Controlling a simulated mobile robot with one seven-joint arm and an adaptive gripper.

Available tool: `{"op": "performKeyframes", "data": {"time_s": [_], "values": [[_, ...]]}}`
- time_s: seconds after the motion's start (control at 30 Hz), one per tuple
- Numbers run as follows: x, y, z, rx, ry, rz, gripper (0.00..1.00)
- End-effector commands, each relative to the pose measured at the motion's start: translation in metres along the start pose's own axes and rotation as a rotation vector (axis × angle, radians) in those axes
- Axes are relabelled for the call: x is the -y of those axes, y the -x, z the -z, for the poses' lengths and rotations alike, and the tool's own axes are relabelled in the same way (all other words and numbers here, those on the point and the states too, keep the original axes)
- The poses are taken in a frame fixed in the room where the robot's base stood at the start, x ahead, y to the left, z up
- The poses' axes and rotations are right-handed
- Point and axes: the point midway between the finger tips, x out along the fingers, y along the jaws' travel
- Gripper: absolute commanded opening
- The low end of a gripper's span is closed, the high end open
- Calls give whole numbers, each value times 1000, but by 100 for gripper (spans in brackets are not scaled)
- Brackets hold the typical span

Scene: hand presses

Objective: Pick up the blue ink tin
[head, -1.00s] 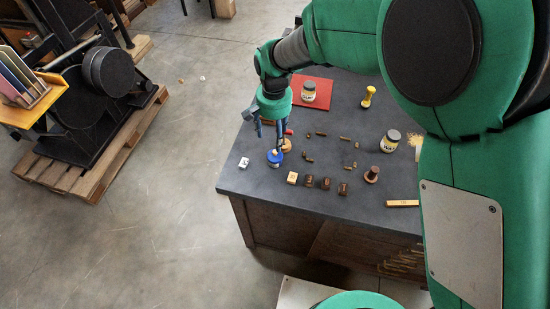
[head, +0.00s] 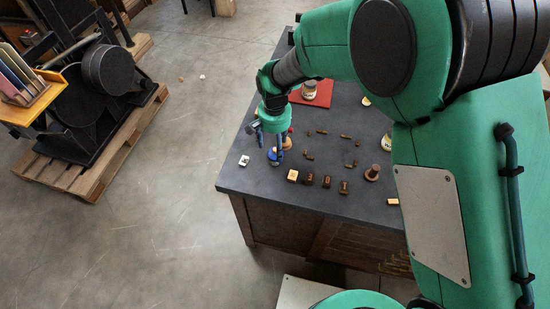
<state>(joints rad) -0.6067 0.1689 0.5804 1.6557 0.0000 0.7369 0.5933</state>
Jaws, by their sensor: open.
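The blue ink tin (head: 274,159) stands on the dark tabletop near its left end, partly hidden by a gripper finger. My gripper (head: 268,147) is open and points down over the tin. One finger is in front of or beside the tin and the other is up to the left. I cannot tell whether a finger touches the tin.
A tan round object (head: 287,144) stands close behind the tin. A white block (head: 244,161) lies to its left, and a row of letter blocks (head: 309,179) runs to its right. A red mat (head: 322,97) with a jar (head: 309,90) lies farther back. The tabletop (head: 265,192) is bare in front.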

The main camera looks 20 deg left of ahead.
Motion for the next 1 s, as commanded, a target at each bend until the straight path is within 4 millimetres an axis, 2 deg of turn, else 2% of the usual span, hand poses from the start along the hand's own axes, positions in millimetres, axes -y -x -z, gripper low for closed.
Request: {"op": "performKeyframes", "data": {"time_s": [0.17, 0.6, 1.0], "values": [[0, -12, 0, 0, 0, 0, 65], [0, -16, 0, 0, 0, 0, 65], [-1, -57, -1, 1, 0, -1, 65]]}}
